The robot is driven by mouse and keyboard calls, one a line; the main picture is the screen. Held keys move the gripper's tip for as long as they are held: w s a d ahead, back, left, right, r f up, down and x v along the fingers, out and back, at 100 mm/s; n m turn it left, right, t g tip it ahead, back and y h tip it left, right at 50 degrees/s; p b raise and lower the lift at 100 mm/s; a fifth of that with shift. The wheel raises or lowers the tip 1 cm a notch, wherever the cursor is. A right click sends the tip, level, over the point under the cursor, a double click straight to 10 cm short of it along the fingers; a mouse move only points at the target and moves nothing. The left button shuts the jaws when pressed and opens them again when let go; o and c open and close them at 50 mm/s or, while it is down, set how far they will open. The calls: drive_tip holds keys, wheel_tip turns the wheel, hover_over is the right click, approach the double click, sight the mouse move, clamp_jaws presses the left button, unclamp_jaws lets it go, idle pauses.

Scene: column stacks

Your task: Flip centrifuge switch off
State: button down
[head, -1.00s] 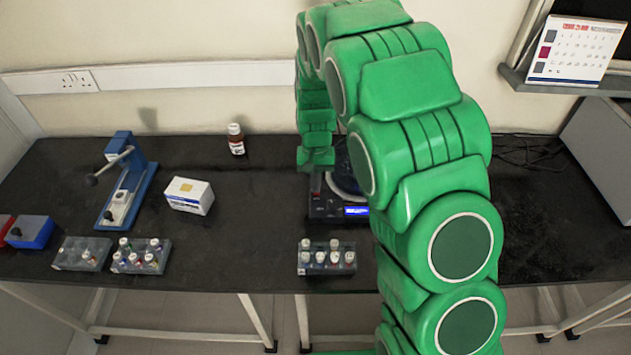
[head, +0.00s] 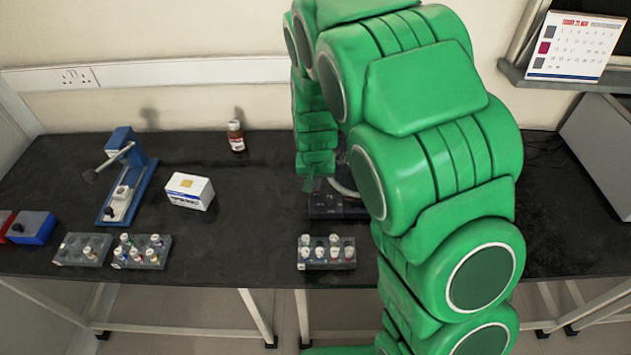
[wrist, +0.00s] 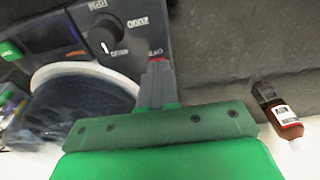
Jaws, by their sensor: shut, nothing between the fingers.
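The centrifuge (head: 335,208) stands on the black bench in the head view, largely hidden behind my arm. Its front panel display looks dark. In the wrist view its panel (wrist: 128,22) shows a black knob (wrist: 103,41) and white lettering, with the round bowl (wrist: 75,76) below. A small red switch part (wrist: 156,59) shows at the panel edge near an "OFF" label. My gripper (wrist: 158,68) is shut, with its tips right at the switch; contact is hard to tell. In the head view my gripper (head: 309,185) is over the panel's left end.
A brown bottle (head: 236,137) stands behind left. A white box (head: 189,191), a blue press-like device (head: 127,178) and racks of vials (head: 142,253) are further left. Another vial rack (head: 326,253) sits in front of the centrifuge.

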drive_tip(key=shift+w+d+f, duration=0.2)
drive_tip(key=shift+w+f, duration=0.15)
drive_tip(key=shift+w, duration=0.15)
drive_tip(key=shift+r, duration=0.1)
drive_tip(key=shift+w, duration=0.3)
drive_tip(key=shift+w+r, duration=0.2)
drive_tip(key=shift+r, duration=0.1)
drive_tip(key=s+r, duration=0.3)
drive_tip(key=r, duration=1)
drive_tip(key=shift+s+a+r, duration=0.2)
drive_tip(key=shift+s+r, duration=0.1)
drive_tip(key=shift+r, duration=0.1)
